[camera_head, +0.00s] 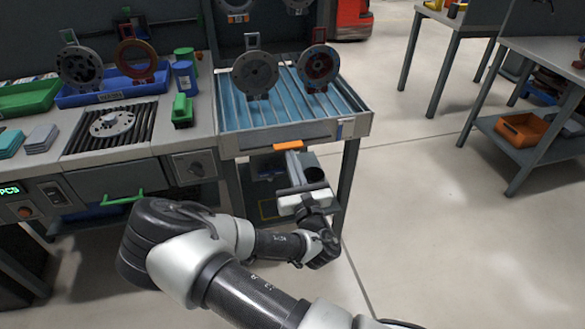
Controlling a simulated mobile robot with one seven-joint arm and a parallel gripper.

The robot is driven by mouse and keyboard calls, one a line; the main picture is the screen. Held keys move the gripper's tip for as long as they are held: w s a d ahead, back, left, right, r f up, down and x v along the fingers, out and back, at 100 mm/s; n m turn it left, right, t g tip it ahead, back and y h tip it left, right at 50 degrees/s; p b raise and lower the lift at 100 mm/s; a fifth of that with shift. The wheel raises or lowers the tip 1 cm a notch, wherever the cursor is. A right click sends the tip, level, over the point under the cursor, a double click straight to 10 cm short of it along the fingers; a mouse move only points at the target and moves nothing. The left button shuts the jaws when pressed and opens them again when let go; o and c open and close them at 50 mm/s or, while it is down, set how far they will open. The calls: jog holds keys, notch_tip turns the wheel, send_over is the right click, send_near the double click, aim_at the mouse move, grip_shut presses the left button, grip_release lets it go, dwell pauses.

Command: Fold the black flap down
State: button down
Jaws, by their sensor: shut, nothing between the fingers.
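The roller conveyor (345,92) has a dark grey strip (250,138) along its front side, with an orange grip (287,146) at its lower edge. This strip may be the black flap; I cannot tell its hinge or angle for sure. My gripper (292,157) is below the conveyor's front edge, pointing up toward the orange grip. Its fingers are shut with nothing between them. The tips are close under the grip; I cannot tell whether they touch it.
Two round flanged parts (255,73) and (318,67) stand over the blue rollers. A workbench (140,165) with bins and a green-handled drawer adjoins on the left. A dark cylinder and the conveyor's leg (350,172) are close to my gripper's right. The floor (440,210) at right is clear.

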aim_at(288, 143)
notch_tip(288, 143, up, 3)
jog(key=g+p, duration=0.1)
jog(key=p, duration=0.4)
jog(key=shift+s+g, duration=0.1)
jog(key=shift+g, duration=0.2)
jog(key=g+p, duration=0.1)
jog(key=p, duration=0.3)
jog(key=shift+r+h, duration=0.35)
jog(key=shift+h, duration=0.05)
jog(key=shift+f+g, duration=0.15)
jog(key=shift+g, duration=0.15)
